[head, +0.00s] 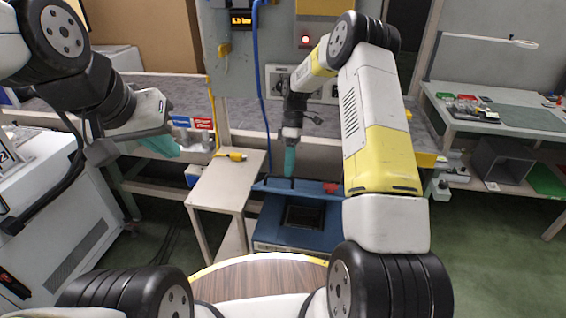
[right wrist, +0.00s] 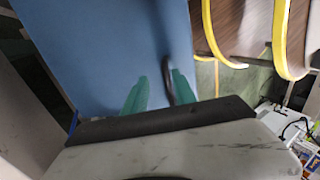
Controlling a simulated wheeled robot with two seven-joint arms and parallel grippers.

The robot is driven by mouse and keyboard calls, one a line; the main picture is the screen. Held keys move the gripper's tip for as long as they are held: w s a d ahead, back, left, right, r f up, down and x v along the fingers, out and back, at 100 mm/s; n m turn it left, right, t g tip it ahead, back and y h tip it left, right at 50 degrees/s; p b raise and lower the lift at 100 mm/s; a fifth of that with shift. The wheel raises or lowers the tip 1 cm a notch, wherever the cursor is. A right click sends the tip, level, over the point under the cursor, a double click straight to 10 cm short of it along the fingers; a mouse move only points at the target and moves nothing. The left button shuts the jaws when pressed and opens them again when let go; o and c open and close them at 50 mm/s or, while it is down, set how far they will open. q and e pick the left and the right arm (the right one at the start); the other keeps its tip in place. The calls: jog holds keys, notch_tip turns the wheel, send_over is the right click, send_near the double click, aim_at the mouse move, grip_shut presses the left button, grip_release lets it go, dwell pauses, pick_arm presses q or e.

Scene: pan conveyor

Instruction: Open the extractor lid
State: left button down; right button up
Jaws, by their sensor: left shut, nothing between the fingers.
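A blue box (head: 272,222), which looks like the extractor, stands low at centre in the head view, with a dark recess in its top. A blue strip (head: 310,187) runs along its back edge; I cannot tell if this is the lid. My right gripper (head: 290,174) points down just above that back edge. In the right wrist view its teal fingers (right wrist: 160,78) stand apart over a broad blue panel (right wrist: 110,45). A thin dark curved bar (right wrist: 167,78) shows between them; contact is unclear. My left gripper (head: 168,145) is shut and empty at the left.
A small light table (head: 222,180) stands left of the blue box. A grey workbench (head: 240,118) runs behind it. A round wooden top with a yellow edge (head: 262,275) is in front. A side table (head: 510,118) with small items stands at the right.

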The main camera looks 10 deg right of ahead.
jog(key=s+a+r, duration=0.1)
jog(key=s+r, duration=0.1)
jog(key=s, duration=0.6)
jog(key=s+a+r, duration=0.2)
jog(key=s, duration=0.5)
jog(key=shift+s+r, duration=0.15)
jog(key=shift+s, duration=0.2)
